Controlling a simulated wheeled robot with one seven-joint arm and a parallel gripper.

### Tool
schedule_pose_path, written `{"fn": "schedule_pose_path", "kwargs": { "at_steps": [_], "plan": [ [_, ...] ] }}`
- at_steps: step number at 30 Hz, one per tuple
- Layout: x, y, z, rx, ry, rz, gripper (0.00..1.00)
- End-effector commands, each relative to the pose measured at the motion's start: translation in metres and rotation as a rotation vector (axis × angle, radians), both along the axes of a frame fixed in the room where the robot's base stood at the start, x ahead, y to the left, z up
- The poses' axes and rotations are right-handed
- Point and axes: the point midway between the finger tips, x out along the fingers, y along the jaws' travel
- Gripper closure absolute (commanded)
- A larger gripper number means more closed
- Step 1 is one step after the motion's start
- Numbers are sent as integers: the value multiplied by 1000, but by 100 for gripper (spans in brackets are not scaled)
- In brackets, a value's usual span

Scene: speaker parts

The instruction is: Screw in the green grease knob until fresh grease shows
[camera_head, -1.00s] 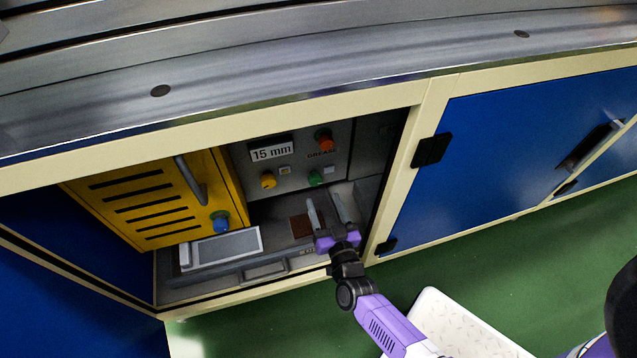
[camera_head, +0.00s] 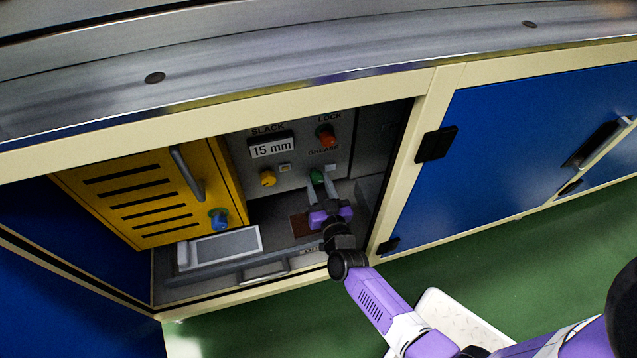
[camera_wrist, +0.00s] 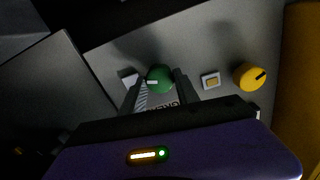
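The green grease knob (camera_head: 317,176) sits on the grey panel under the GREASE label, and it shows with a white pointer mark in the wrist view (camera_wrist: 160,79). My gripper (camera_head: 321,183) reaches into the open cabinet at the knob. In the wrist view its two fingers (camera_wrist: 160,84) stand apart, one on each side of the knob, with small gaps visible. Whether the fingertips touch it is hard to tell. A pale square window (camera_head: 330,168) lies beside the knob; I cannot make out grease in it.
An orange-red LOCK knob (camera_head: 326,136) is above, a yellow knob (camera_head: 268,178) and small square button (camera_head: 284,168) to the left, below a 15 mm display (camera_head: 272,147). A yellow slotted door (camera_head: 140,200) stands left; a blue door (camera_head: 500,140) lies right.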

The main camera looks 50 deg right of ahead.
Motion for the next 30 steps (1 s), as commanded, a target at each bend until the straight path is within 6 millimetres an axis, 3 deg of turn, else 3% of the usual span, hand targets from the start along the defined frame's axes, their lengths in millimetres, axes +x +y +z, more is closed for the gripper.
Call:
{"fn": "schedule_pose_path", "kwargs": {
  "at_steps": [1,3,4,16,30],
  "plan": [
    [0,0,0,0,0,0,84],
    [0,0,0,0,0,0,98],
    [0,0,0,0,0,0,100],
    [-1,0,-1,73,-49,-1,100],
    [-1,0,-2,385,-260,0,100]
  ]
}}
